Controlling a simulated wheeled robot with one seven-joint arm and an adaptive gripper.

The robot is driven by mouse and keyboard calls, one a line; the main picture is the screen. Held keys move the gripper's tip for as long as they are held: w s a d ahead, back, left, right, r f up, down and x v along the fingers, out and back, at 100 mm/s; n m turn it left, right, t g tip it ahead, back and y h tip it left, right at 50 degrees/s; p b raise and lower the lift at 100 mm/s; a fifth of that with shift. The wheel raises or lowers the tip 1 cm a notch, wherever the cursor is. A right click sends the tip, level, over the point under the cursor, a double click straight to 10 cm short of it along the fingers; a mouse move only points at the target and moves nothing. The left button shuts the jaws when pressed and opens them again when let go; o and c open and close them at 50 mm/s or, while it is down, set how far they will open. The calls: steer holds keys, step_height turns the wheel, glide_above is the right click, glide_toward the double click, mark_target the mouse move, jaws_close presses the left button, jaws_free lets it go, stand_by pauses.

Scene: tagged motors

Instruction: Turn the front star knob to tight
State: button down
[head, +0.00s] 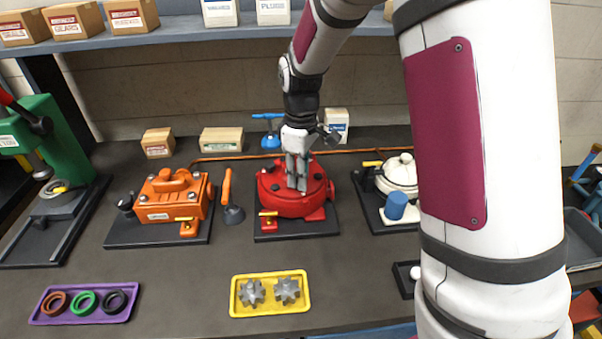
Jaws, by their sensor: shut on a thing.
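The red motor (287,203) sits on a dark base plate in the middle of the bench. My gripper (297,184) points down over the front half of its round top, its fingers closed together there. The front star knob is hidden behind and between the fingers, so its shape and angle cannot be seen. Other small dark knobs show on the red top, one at the left (276,187) and one at the right (318,176). A yellow lever or tag (268,214) is at the motor's front left.
An orange motor (172,198) and an orange-handled tool (229,200) stand left; a white motor (399,173) and a blue cylinder (396,206) stand right. A yellow tray (236,310) with two grey gears lies in front. My arm hides the right side.

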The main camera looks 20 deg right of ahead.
steer(key=m, duration=0.4)
steer(key=shift+w+r+m, duration=0.1)
steer(key=shift+r+m, duration=0.1)
steer(key=shift+m, duration=0.1)
steer(key=m+p, duration=0.1)
steer(key=m, duration=0.2)
steer(key=shift+m, duration=0.4)
steer(key=m, duration=0.4)
steer(key=shift+p, duration=0.35)
steer(key=shift+m, duration=1.6)
steer(key=c, duration=1.4)
jaws_free()
steer(key=shift+f, duration=0.1)
steer(key=shift+o, duration=0.2)
